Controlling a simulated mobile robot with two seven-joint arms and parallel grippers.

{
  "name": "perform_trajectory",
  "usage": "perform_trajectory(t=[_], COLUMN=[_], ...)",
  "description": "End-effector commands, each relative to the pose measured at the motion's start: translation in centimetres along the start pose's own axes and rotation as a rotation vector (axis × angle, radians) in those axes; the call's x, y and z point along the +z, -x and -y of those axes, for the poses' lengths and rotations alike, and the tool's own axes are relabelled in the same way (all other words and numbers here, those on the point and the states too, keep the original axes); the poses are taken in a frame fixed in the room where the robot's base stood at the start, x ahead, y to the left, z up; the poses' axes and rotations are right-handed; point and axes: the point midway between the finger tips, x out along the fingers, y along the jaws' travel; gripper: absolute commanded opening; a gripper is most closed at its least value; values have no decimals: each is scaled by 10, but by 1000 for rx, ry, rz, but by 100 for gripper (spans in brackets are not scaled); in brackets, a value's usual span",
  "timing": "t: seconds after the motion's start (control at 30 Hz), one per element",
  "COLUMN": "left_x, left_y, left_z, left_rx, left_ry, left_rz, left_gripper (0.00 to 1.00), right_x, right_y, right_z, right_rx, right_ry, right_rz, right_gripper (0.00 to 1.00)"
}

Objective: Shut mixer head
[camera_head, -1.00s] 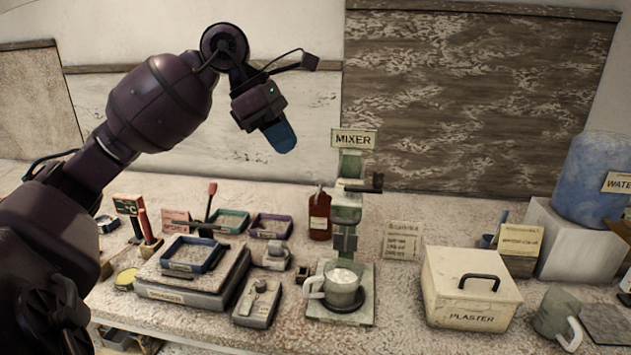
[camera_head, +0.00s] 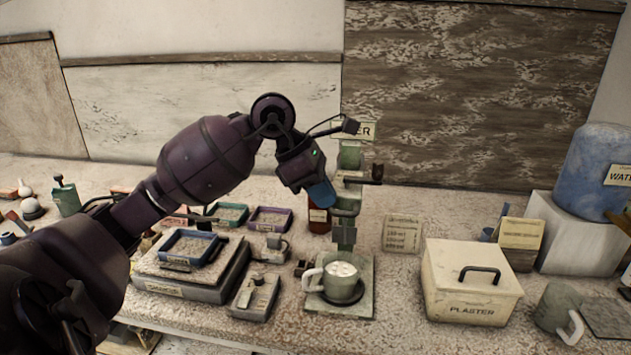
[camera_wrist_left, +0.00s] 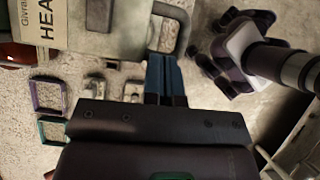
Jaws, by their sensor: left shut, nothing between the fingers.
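The green mixer (camera_head: 347,203) stands mid-bench, with a dark-knobbed lever (camera_head: 376,174) jutting out to its right. Its sign above is partly hidden by my arm. In the left wrist view, the fingers (camera_wrist_left: 164,62) are together beside a grey handle (camera_wrist_left: 178,28) on a labelled body (camera_wrist_left: 108,32); contact is unclear.
A brown bottle (camera_head: 319,218) stands behind the gripper. A plaster box (camera_head: 472,285), a blue water container (camera_head: 595,175) and another mug (camera_head: 558,310) stand to the right. Free bench shows between mixer and box.

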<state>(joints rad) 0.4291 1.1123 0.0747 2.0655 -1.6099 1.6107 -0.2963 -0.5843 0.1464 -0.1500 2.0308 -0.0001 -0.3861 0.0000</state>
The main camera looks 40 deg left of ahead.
Motion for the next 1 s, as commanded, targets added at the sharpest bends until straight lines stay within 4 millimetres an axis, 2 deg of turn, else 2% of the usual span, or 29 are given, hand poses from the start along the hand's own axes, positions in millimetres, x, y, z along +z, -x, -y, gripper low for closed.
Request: perform_trajectory(t=[0.47, 0.7, 1.0], left_x=[-3, -28, -60], left_y=[-7, -49, -104], left_z=[0, -1, -1], left_rx=[0, -8, -7], left_ry=[1, 6, 6], left_rz=[-1, -9, -8], left_gripper=[0, 0, 0], right_x=[7, 31, 34], right_y=[-2, -13, -27], right_z=[1, 5, 10], right_rx=[-1, -7, -20], right_ry=[-3, -1, 9], right_rz=[11, 42, 43], right_gripper=[100, 100, 100])
